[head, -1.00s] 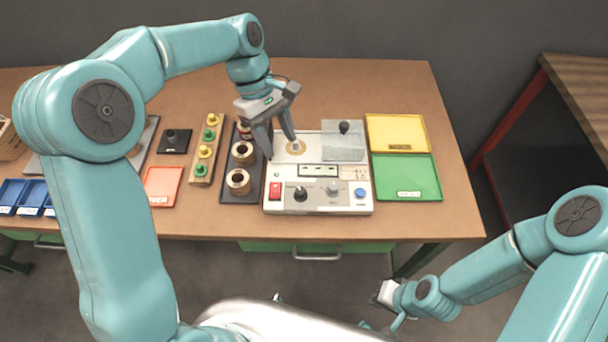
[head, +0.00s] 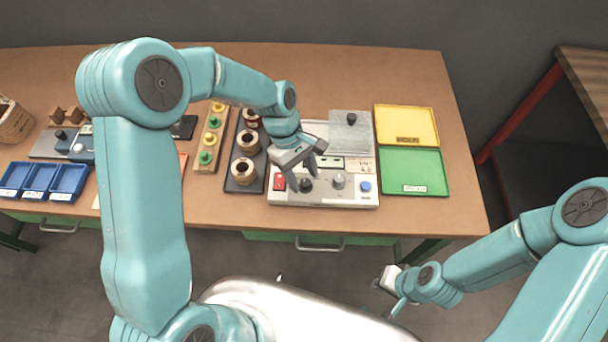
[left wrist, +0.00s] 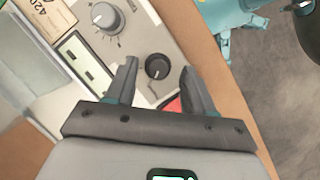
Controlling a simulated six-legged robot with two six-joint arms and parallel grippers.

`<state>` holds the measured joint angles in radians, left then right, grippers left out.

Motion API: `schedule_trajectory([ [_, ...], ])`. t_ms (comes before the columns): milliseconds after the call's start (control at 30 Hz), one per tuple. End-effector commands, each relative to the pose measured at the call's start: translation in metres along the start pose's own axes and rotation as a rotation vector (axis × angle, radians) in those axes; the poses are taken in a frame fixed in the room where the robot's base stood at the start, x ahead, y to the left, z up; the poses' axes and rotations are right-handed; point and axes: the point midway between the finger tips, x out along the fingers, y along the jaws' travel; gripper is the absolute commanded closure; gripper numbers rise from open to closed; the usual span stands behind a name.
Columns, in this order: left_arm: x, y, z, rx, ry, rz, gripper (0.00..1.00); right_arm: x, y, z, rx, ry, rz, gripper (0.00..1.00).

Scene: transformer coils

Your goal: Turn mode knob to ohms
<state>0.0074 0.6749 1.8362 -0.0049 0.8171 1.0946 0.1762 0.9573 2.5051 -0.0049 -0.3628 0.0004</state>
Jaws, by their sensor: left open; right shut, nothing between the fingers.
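The tester box (head: 325,196) stands on the table with a black knob (head: 306,185), a grey knob (head: 338,181), a red switch (head: 279,183) and a blue button (head: 365,187) along its front. My left gripper (head: 304,182) is open over the black knob. In the left wrist view the black knob (left wrist: 157,67) shows between the two fingertips, with gaps on both sides. The grey knob (left wrist: 106,17) there has tick marks around it. I cannot read the mode labels. My right gripper (head: 388,284) is shut and empty, low in front of the table.
A clear cover (head: 350,132) is on the box's back right. Yellow (head: 407,125) and green (head: 414,172) trays lie right of it. Coils on a dark tray (head: 246,186) stand close on the left. Blue bins (head: 42,181) are at far left.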

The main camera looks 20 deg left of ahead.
Motion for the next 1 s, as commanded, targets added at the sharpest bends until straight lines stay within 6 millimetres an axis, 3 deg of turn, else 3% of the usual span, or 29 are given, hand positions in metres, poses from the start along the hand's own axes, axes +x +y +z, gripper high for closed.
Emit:
schedule_trajectory([
  [133, 0.0128, 0.0007, -0.0004, 0.0, 0.0, -0.001, 0.47, -0.0011, -0.0005, -0.0002, 0.0, 0.001, 0.0, 1.0],
  [433, 0.0153, 0.0016, -0.0012, 0.0, 0.0, 0.0, 0.47, -0.001, -0.0004, -0.0001, 0.0, 0.0, 0.0, 1.0],
  [467, 0.0152, 0.0017, -0.0012, 0.0, 0.0, 0.001, 0.53, -0.001, -0.0004, -0.0001, 0.0, 0.0, 0.0, 1.0],
  [600, 0.0151, 0.0017, -0.0013, 0.0, 0.001, 0.001, 0.99, -0.001, -0.0005, -0.0002, 0.0, 0.0, 0.0, 1.0],
  [1000, 0.0148, 0.0025, -0.0007, 0.05, 0.0, -0.02, 1.0, -0.0005, -0.0002, -0.0001, 0.0, 0.0, 0.0, 1.0],
])
